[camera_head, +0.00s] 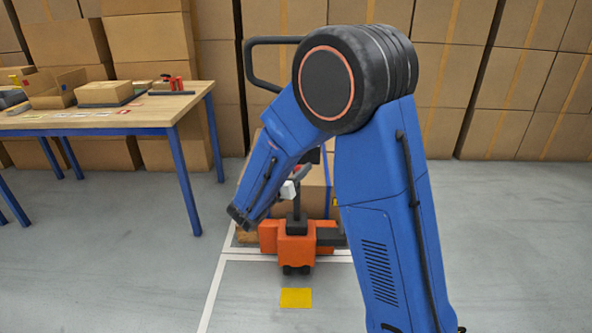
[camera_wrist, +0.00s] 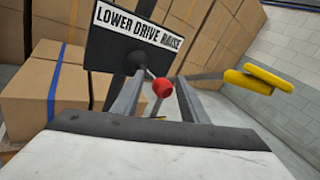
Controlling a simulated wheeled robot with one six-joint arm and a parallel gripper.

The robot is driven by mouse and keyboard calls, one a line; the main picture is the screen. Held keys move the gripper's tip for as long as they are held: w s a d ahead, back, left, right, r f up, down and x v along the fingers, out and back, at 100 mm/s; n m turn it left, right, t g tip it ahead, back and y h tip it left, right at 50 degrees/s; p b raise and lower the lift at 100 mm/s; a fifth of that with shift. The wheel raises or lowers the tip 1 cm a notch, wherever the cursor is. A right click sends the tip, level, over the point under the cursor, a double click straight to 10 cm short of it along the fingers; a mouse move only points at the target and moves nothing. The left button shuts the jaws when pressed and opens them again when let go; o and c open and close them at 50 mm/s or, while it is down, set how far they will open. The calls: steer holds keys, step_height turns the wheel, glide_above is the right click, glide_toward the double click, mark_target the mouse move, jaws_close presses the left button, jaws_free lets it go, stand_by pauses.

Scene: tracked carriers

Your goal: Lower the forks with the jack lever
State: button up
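The orange pallet jack (camera_head: 297,247) stands on the floor in the head view, in front of a loaded carton, partly hidden by my arm. In the wrist view its dark plate (camera_wrist: 110,50) reads "LOWER DRIVE RAISE". A thin lever with a red knob (camera_wrist: 162,88) sticks out below the plate, near the "DRIVE" word. My gripper (camera_wrist: 160,77) is open, its two grey fingers on either side of the lever, with a gap visible at the knob. In the head view my gripper (camera_head: 303,173) is small, and its fingertips and the knob are not clear.
Cartons (camera_wrist: 55,80) stand at the left in the wrist view, and a yellow-ended bar (camera_wrist: 255,80) is at the right. A blue-legged table (camera_head: 130,115) with boxes stands left in the head view. A yellow floor mark (camera_head: 296,298) lies before the jack. Open floor is at right.

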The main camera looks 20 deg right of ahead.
steer(key=shift+a, duration=0.2)
steer(key=shift+s+a, duration=0.15)
steer(key=shift+a, duration=0.05)
steer(key=v, duration=1.6)
steer(key=shift+s+a, duration=0.2)
steer(key=shift+s, duration=0.05)
steer(key=s+d+m+g+y, duration=0.1)
steer(key=s+d+m+g, duration=0.5)
steer(key=d, duration=0.3)
steer(key=s+d+m+g+y, duration=0.1)
steer(key=s+d+m+g, duration=0.2)
steer(key=s+d+m, duration=0.55)
steer(key=s+d+m+g+y, duration=0.2)
steer(key=s+d+m+y, duration=0.25)
steer(key=s, duration=0.35)
steer(key=s+a+r+m+t+y, duration=0.2)
steer(key=s+a+m+y, duration=0.3)
steer(key=m, duration=0.5)
steer(key=shift+s+r+t+y, duration=0.3)
steer(key=shift+s+t+y, duration=0.45)
steer(key=shift+t+y, duration=0.2)
